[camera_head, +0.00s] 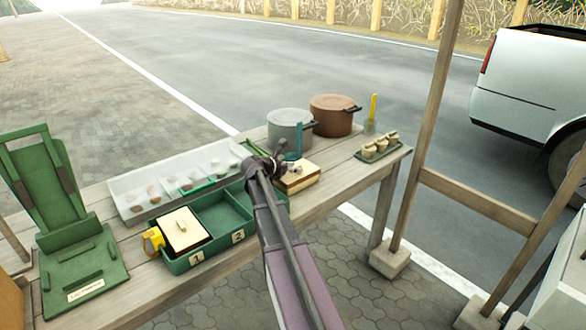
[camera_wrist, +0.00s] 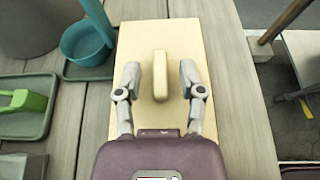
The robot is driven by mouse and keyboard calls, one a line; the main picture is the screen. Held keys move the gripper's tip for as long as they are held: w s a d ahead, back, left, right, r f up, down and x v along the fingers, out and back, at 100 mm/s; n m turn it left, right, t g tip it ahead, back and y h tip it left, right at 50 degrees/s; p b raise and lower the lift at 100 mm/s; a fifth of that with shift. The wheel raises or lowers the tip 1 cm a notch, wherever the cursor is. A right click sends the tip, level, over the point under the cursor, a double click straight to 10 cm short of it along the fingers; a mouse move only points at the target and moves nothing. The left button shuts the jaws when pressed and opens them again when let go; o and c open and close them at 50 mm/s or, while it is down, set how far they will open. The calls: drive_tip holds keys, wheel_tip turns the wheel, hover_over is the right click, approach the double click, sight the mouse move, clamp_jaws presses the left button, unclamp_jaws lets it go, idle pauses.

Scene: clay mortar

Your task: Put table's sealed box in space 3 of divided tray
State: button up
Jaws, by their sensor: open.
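The sealed box (camera_head: 303,176) stands on the table, partly behind my gripper (camera_head: 272,165) in the head view. In the wrist view the box (camera_wrist: 185,38) shows a flat cream lid with a raised bar handle (camera_wrist: 160,62). My gripper (camera_wrist: 160,78) is open above the lid, one finger on each side of the handle's near end, with gaps on both sides. The green divided tray (camera_head: 178,265) is at the table's front edge. Labels 1 and 2 show; space 1 holds a cream-lidded box (camera_head: 183,229) and space 2 looks empty. My arm hides space 3.
A white compartment tray (camera_head: 122,187) lies behind the green tray. A grey pot (camera_head: 288,128) and a brown pot (camera_head: 331,118) stand behind the box. A small tray of jars (camera_head: 379,148) is at the right. A green stand (camera_head: 85,275) is at the left.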

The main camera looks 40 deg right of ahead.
drive_tip(key=shift+r, duration=0.15)
drive_tip(key=shift+a+r, duration=0.1)
drive_tip(key=shift+a, duration=0.15)
drive_tip(key=p+v, duration=0.4)
drive_tip(key=v, duration=0.7)
drive_tip(key=shift+s+a+r+p, duration=0.1)
drive_tip(key=shift+a+p, duration=0.05)
drive_tip(key=shift+p, duration=0.2)
